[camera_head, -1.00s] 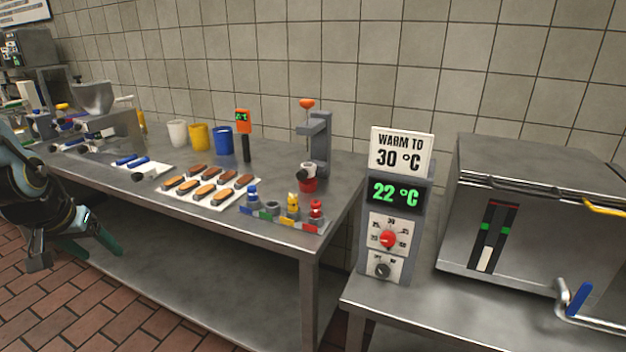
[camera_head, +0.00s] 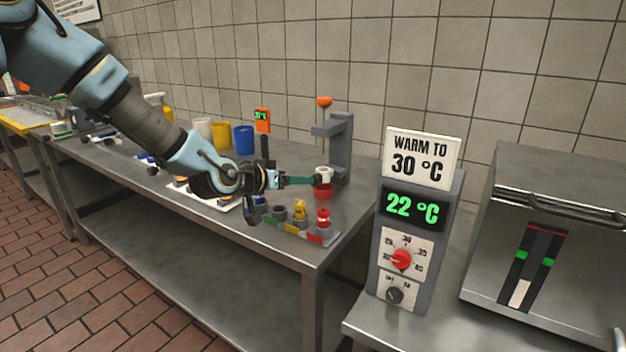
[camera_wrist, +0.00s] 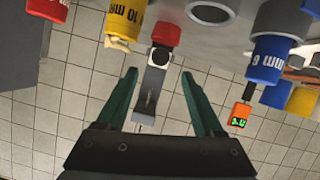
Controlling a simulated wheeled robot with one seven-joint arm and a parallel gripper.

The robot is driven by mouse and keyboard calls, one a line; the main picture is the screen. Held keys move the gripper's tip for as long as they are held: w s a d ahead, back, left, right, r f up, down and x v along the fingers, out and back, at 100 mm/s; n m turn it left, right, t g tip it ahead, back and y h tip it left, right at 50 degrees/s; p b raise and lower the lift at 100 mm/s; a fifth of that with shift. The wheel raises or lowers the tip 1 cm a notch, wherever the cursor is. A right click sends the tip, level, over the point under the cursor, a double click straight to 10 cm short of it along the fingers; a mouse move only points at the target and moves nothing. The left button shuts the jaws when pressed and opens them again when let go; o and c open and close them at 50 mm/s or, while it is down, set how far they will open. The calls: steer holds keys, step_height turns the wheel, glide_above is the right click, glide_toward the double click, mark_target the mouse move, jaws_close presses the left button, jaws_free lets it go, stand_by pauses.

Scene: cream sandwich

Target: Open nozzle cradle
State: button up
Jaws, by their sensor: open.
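A grey upright stand (camera_head: 340,150) with an orange knob (camera_head: 324,102) stands at the table's right end. A white-and-black round piece (camera_head: 324,174) is low on its front, above a red cup (camera_head: 323,193). I cannot tell for sure which part is the nozzle cradle. My gripper (camera_head: 312,181) is open, its green fingers pointing right at the round piece; contact cannot be told. In the wrist view, turned upside down, the stand (camera_wrist: 155,78) shows between the spread fingers (camera_wrist: 158,74), and nothing is held.
A rack (camera_head: 292,231) in front holds yellow (camera_head: 300,210) and red (camera_head: 323,216) nozzles; a blue nozzle (camera_wrist: 272,60) shows in the wrist view. An orange thermometer (camera_head: 262,121) and several cups stand behind the arm. A warming unit (camera_head: 413,208) reads 22 °C.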

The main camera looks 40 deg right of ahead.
mark_target(322, 175)
steer(key=p+x, duration=0.1)
steer(key=x, duration=0.6)
steer(key=shift+w+d+f, duration=0.1)
steer(key=shift+d+f, duration=0.1)
steer(key=shift+d, duration=0.1)
jaws_close()
stand_by(1.1)
